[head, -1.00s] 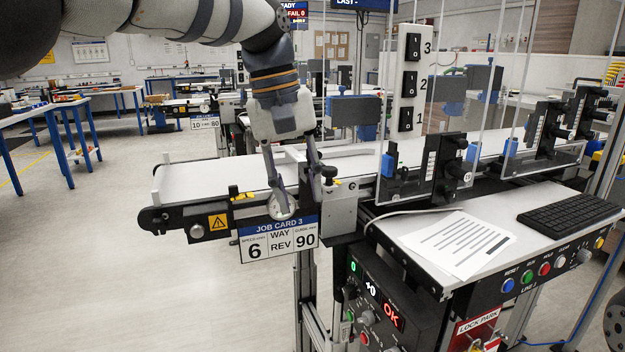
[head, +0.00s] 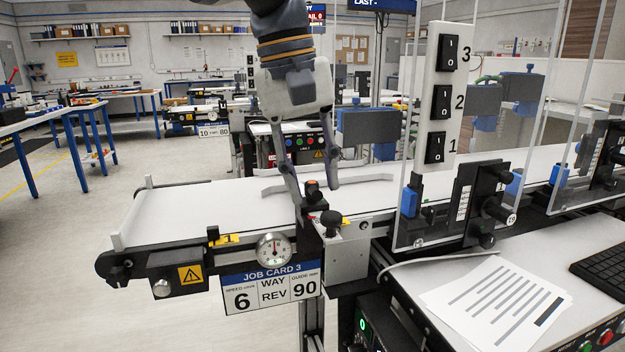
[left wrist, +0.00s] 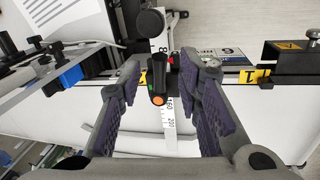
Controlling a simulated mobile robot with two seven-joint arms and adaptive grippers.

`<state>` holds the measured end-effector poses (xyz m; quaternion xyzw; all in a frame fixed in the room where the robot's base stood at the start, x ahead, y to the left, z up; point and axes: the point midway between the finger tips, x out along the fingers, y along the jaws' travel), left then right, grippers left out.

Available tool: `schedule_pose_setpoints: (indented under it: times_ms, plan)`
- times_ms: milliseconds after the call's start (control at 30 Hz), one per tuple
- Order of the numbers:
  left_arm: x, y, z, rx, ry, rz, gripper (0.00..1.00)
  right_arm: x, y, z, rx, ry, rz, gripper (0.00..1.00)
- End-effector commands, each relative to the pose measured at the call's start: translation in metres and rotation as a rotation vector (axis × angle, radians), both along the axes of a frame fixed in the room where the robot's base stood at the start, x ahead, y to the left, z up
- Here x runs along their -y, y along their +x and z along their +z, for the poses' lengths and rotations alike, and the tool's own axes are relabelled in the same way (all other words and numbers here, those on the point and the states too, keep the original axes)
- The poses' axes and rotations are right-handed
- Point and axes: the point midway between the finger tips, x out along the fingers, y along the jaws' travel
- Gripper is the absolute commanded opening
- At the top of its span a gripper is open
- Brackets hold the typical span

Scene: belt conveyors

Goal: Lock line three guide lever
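The guide lever is a short black handle with an orange end cap (head: 312,187), on the near edge of the conveyor beside the black knob (head: 331,222). In the left wrist view the lever (left wrist: 158,84) stands between the two finger pads, next to a scale strip (left wrist: 168,125). My left gripper (head: 317,193) points down over it with fingers apart, one on each side; it also shows in the left wrist view (left wrist: 170,78). I see gaps beside the lever, so no grip shows. My right gripper is not in view.
A round dial (head: 273,250) and the job card (head: 271,285) reading 6, REV, 90 are on the conveyor's front. A switch post (head: 438,100) and a clear guard panel with black knobs (head: 482,205) stand to the right. The belt (head: 190,208) is clear at left.

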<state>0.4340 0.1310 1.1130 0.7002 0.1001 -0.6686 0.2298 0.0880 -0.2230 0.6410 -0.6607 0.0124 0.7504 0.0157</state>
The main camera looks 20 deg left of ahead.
Motion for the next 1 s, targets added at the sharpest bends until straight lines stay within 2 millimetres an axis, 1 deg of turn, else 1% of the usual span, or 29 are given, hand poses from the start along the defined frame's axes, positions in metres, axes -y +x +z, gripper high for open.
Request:
schedule_pose_setpoints:
  times_ms: [133, 367, 400, 467, 500, 533, 833, 1000]
  plan:
    - [0.0021, 0.0009, -0.0118, -0.001, -0.001, 0.001, 0.32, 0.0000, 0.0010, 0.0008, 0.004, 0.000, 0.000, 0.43]
    - [0.0023, 0.0013, -0.0135, -0.001, -0.001, 0.001, 0.32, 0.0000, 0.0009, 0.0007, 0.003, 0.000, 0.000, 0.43]
    - [0.0023, 0.0013, -0.0134, -0.001, -0.001, 0.001, 0.27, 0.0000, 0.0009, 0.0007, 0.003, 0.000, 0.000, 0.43]
    - [0.0023, 0.0013, -0.0134, -0.001, -0.001, 0.001, 0.14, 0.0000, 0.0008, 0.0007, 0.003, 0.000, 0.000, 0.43]
    - [0.0023, 0.0013, -0.0133, -0.001, -0.001, 0.001, 0.05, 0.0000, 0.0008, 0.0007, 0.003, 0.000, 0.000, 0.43]
    - [0.0023, 0.0013, -0.0133, 0.000, -0.001, 0.000, 0.00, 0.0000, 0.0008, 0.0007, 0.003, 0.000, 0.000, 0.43]
    - [0.0018, 0.0014, -0.0131, 0.000, -0.001, -0.010, 0.00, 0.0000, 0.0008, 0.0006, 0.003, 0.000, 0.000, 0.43]
    - [-0.0007, 0.0009, -0.0130, 0.000, -0.001, -0.063, 0.00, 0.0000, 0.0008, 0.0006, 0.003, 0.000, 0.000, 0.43]
